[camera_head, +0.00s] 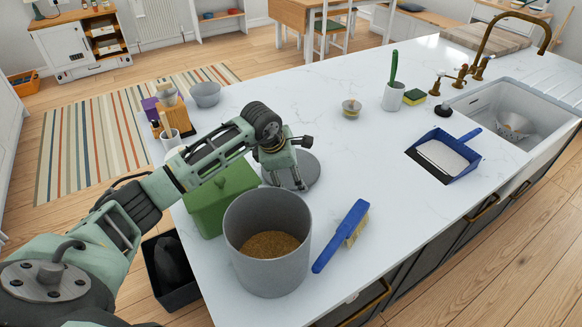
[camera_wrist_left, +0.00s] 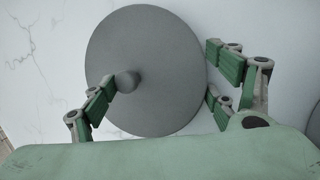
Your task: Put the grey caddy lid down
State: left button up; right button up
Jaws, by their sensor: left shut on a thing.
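The grey caddy lid (camera_head: 308,172) is a flat round disc, low over or on the white counter just behind the open grey caddy (camera_head: 268,270). My left gripper (camera_head: 290,180) is over the lid, pointing down, and covers part of it. In the left wrist view the lid (camera_wrist_left: 150,60) lies face-on with its round knob (camera_wrist_left: 127,80) toward the fingers of my left gripper (camera_wrist_left: 160,85), which is shut on the lid. I cannot tell whether the lid touches the counter. The caddy holds brown grainy stuff. My right gripper is not in view.
A green bin (camera_head: 205,215) stands left of the caddy, partly behind my arm. A blue brush (camera_head: 335,243) lies right of it. The counter (camera_head: 360,175) right of the lid is clear.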

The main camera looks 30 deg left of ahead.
pick_arm(q)
jog(key=shift+s+f+b, duration=0.25)
jog(key=shift+f+b, duration=0.4)
jog(key=shift+b, duration=0.1)
jog(key=shift+d, duration=0.1)
jog(key=shift+c, duration=0.8)
jog(key=o, duration=1.1)
jog(key=shift+w+f, duration=0.2)
jog(key=shift+r, duration=0.1)
jog(key=shift+r, duration=0.2)
